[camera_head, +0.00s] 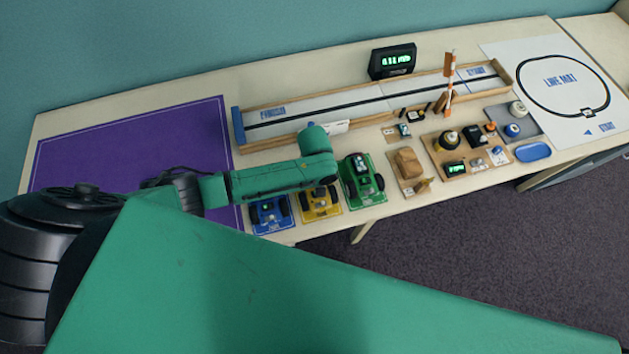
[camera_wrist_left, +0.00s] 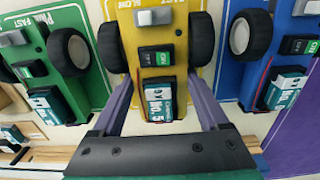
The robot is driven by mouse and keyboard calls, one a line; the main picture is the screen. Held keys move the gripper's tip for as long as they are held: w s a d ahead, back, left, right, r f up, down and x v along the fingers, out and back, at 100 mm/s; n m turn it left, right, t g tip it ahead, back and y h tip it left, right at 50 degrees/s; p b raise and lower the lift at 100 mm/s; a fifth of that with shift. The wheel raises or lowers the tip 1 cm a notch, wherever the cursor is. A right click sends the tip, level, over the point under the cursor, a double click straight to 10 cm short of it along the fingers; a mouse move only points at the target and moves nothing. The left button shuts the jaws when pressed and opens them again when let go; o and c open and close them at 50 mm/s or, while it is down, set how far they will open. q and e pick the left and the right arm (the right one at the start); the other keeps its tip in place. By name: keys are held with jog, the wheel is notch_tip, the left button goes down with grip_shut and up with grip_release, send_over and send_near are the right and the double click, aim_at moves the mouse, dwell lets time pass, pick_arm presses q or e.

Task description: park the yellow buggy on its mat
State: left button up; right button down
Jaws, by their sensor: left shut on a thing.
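The yellow buggy (camera_head: 320,203) is in the row of buggies near the table's front edge, between the blue and green ones. In the left wrist view the yellow buggy (camera_wrist_left: 185,59) lies between my left gripper's two fingers (camera_wrist_left: 162,105), which are shut on it. My left gripper (camera_head: 325,186) is mostly hidden under my green forearm there. My right gripper is out of view.
The blue buggy (camera_head: 268,211) and green buggy (camera_head: 361,177) flank it closely. A long wooden-walled track (camera_head: 350,108) lies behind. A wooden block tray (camera_head: 420,184) stands to the right. The purple mat (camera_head: 130,140) at left has free room.

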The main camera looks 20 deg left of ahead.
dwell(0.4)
pick_arm(q)
jog(key=o, duration=1.1)
jog(key=shift+f, duration=0.1)
notch_tip(320, 180, up, 15)
jog(key=shift+f, duration=0.15)
